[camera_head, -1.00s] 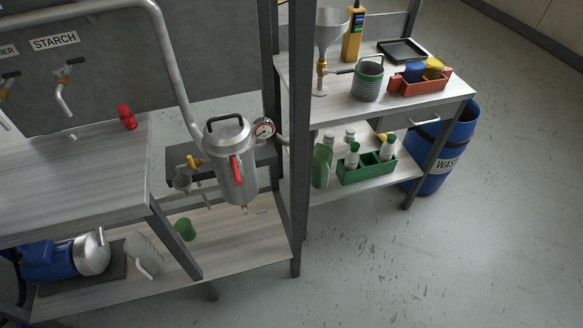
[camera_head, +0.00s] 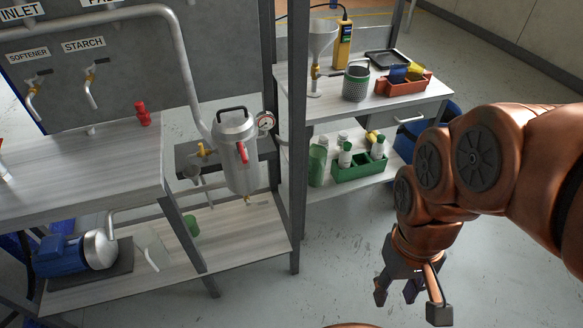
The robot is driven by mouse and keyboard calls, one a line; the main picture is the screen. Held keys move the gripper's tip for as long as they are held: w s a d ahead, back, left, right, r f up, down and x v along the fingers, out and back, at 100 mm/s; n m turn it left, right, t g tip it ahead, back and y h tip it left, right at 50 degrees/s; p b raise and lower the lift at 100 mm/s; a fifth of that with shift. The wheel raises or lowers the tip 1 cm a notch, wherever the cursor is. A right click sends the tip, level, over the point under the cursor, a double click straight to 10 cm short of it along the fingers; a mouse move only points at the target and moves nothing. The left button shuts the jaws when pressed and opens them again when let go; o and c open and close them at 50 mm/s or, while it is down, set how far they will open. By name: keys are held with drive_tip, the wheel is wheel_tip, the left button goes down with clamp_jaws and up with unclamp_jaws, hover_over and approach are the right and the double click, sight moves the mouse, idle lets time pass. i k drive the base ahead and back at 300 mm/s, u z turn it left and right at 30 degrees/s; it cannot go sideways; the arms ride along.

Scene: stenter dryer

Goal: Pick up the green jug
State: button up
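A green jug (camera_head: 317,166) stands upright on the lower shelf of the right-hand bench, at the left end beside a green crate. A dark frame post is just left of it. A smaller green vessel (camera_head: 192,226) is on the lower shelf under the left bench, partly hidden by a bench leg; I cannot tell whether it has a handle. My gripper (camera_head: 410,298) hangs fingers down over the floor at the lower right, in front of the right-hand bench and away from both green things. Its fingers are spread and nothing is between them.
The green crate (camera_head: 360,172) holds white bottles with green caps. The upper shelf (camera_head: 330,92) above the jug limits access from above. A steel strainer vessel (camera_head: 237,150) hangs left of the post. A blue waste drum (camera_head: 415,135) is behind my arm. The central floor is clear.

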sight(318, 170)
drive_tip(key=z, duration=0.45)
drive_tip(key=i, duration=0.6)
drive_tip(key=u, duration=1.1)
